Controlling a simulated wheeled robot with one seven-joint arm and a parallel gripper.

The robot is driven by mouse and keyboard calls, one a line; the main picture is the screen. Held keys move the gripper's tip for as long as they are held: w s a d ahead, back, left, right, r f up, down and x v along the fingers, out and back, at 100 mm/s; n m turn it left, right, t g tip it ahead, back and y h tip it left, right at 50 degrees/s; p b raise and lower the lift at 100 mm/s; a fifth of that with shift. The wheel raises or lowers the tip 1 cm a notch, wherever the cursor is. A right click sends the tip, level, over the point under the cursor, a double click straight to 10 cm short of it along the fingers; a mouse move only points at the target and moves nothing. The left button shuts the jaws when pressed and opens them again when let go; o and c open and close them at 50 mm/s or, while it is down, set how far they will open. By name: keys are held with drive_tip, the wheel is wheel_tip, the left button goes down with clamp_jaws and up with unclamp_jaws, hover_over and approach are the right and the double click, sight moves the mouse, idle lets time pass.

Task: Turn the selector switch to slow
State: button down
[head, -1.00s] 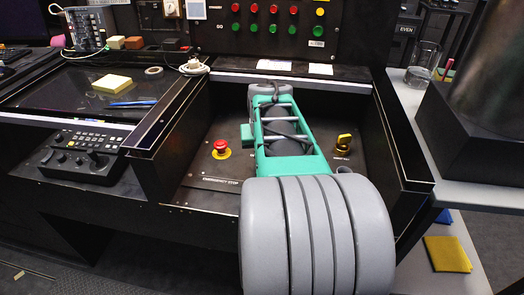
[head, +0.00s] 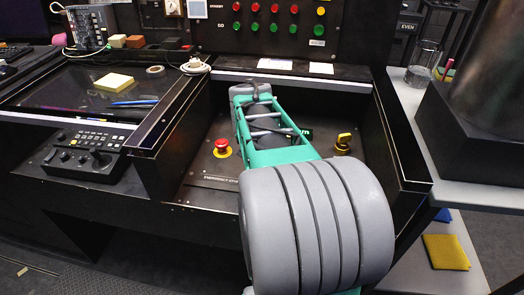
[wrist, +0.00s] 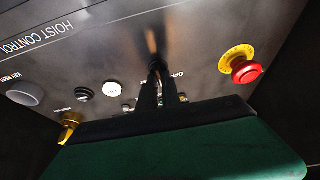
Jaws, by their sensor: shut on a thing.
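My gripper (wrist: 157,75) reaches the black control panel (wrist: 205,85) in the wrist view. Its narrow dark fingers are close together on a small dark knob, the selector switch (wrist: 156,63), which they mostly cover. Lettering beside the fingers is partly hidden, so I cannot read the switch's position. In the head view my teal and grey arm covers the switch and the fingertips.
A red emergency stop (head: 222,147) on a yellow ring sits left of my arm; a yellow rotary handle (head: 343,142) sits right. Raised black side walls flank the panel.

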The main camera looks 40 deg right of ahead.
drive_tip(key=c, duration=1.5)
unclamp_jaws()
drive_tip(key=shift+c, duration=0.2)
drive_tip(key=p+v, duration=0.2)
drive_tip(key=v, duration=0.5)
drive_tip(key=shift+r, duration=0.35)
drive_tip(key=shift+a, duration=0.15)
